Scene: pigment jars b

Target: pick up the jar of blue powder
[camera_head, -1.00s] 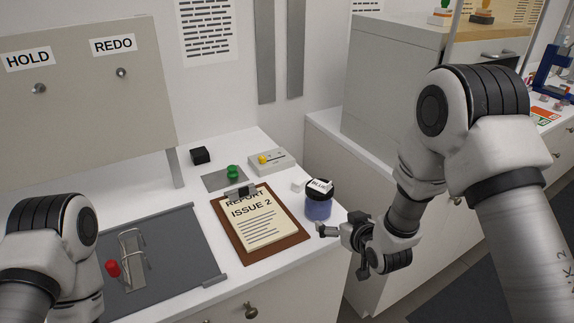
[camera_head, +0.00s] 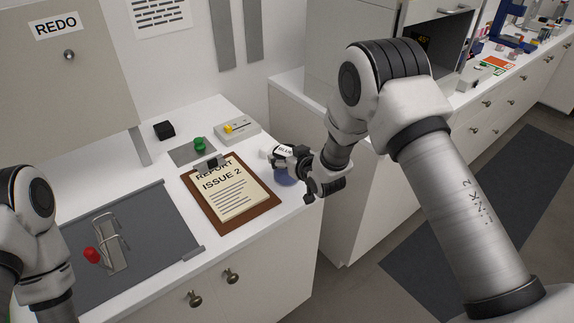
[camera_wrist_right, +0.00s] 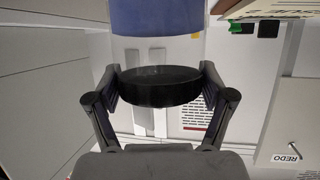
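The jar of blue powder (camera_head: 285,179) stands near the right edge of the white counter. Its black lid carries a white label reading BLUE, and my right gripper (camera_head: 291,158) partly covers it. In the right wrist view, the black lid (camera_wrist_right: 160,86) fills the space between the two fingers of my right gripper (camera_wrist_right: 160,80). The finger pads lie against both sides of the lid with no clear gap. The blue body (camera_wrist_right: 157,17) shows beyond the lid. I cannot see the jar lifted off the counter. My left arm shows at the left, but its gripper is out of view.
A clipboard (camera_head: 269,217) lies just left of the jar. A green knob (camera_head: 200,144), a box with a yellow knob (camera_head: 249,131) and a black block (camera_head: 164,130) are behind it. A grey board (camera_head: 152,268) with a red-handled clamp is at left. The counter drops off at right.

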